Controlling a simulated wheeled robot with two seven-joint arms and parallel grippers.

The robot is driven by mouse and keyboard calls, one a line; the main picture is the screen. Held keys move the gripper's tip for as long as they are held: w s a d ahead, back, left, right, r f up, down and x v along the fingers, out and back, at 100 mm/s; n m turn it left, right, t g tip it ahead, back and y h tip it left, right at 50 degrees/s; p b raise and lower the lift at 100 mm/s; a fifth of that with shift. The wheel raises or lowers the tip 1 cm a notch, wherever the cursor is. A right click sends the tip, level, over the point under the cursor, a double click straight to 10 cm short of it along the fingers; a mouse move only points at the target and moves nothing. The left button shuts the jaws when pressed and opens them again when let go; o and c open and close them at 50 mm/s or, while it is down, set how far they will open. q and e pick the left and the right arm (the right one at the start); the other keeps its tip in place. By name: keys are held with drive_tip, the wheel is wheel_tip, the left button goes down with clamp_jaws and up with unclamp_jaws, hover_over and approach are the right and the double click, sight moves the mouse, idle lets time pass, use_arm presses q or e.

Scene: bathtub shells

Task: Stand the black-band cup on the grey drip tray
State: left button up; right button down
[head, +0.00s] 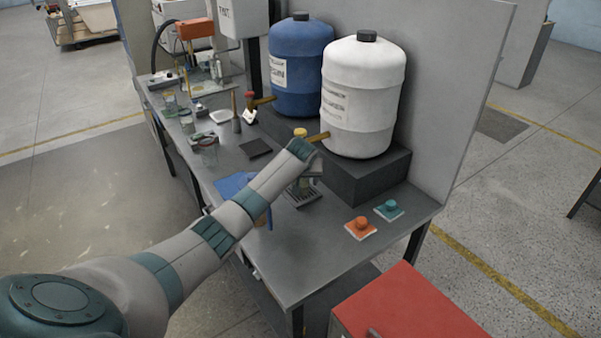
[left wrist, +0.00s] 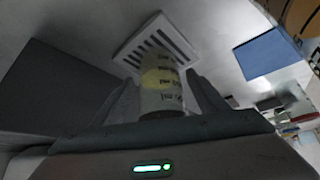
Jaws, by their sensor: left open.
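A clear cup (left wrist: 162,88) with dark printed markings and a yellowish tint shows in the left wrist view, between the fingers of my left gripper (left wrist: 165,98). The fingers are open on either side of it. The slotted grey drip tray (left wrist: 133,54) lies just beyond the cup, which overlaps its edge in the picture; I cannot tell how the cup's base meets it. In the head view the drip tray (head: 303,198) is on the bench below my left gripper (head: 304,181), whose wrist hides most of the cup.
A white drum (head: 362,95) and a blue drum (head: 296,65) stand on a dark raised block (head: 368,180) behind the tray, with a tap (head: 316,137) above it. Orange (head: 360,228) and teal (head: 389,210) knobbed pieces lie right. A blue sheet (head: 232,185) and glassware lie left.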

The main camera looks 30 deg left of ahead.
use_arm(q)
drive_tip(key=b+v, duration=0.2)
drive_tip(key=v, duration=0.9)
idle(0.4)
